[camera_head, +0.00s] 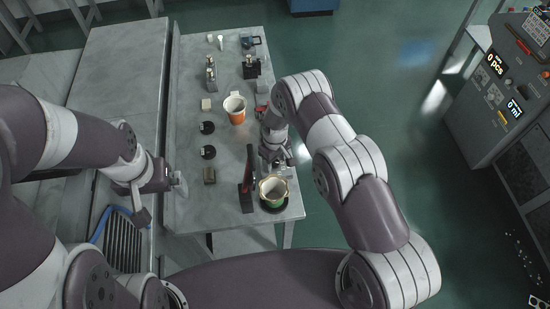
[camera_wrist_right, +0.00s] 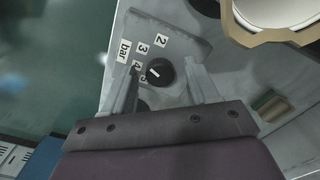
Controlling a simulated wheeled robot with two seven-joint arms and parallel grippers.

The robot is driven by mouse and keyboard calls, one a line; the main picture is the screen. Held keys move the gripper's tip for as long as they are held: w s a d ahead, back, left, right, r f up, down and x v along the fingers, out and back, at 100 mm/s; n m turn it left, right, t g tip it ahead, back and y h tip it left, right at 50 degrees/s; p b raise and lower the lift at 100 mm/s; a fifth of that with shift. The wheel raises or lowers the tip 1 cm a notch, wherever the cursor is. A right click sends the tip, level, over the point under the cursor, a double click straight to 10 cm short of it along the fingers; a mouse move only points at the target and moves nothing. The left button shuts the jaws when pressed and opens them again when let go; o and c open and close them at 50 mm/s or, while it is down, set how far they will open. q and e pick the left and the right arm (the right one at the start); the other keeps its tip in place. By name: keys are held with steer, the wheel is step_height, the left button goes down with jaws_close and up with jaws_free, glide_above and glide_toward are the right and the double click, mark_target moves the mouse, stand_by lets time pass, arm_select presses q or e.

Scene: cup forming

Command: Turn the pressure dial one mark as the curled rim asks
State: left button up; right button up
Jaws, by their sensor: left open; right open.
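In the right wrist view, a black round dial (camera_wrist_right: 160,73) with a white pointer line sits on a grey plate (camera_wrist_right: 180,28) marked "bar" and 2 to 5. The pointer slants up-left, around 3 to 4; I cannot tell the exact mark. My right gripper (camera_wrist_right: 163,72) is open, one finger on each side of the dial; contact is unclear. In the head view my right gripper (camera_head: 278,162) hides the dial. A pale-rimmed cup (camera_head: 273,187) stands in a tan ring beside it; its rim curl is too small to judge. My left gripper (camera_head: 160,197) is open and empty left of the table.
An orange and white cup (camera_head: 236,111) stands mid-table (camera_head: 188,130). A dark upright stand (camera_head: 247,185) is close to the right gripper. Small devices (camera_head: 251,68) stand at the back. A console (camera_head: 510,90) is far right.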

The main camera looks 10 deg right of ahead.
steer(key=shift+w, duration=0.1)
steer(key=shift+c, duration=1.2)
steer(key=c, duration=0.8)
steer(key=shift+w+f+m+b, duration=0.1)
steer(key=shift+f+m+b, duration=0.1)
steer(key=shift+m+b, duration=1.4)
steer(key=shift+b, duration=0.35)
steer(key=m+b, duration=0.2)
steer(key=m, duration=0.1)
steer(key=shift+r+m+b, duration=0.15)
steer(key=shift+m+b, duration=0.85)
steer(key=shift+m, duration=0.3)
steer(key=shift+r, duration=0.1)
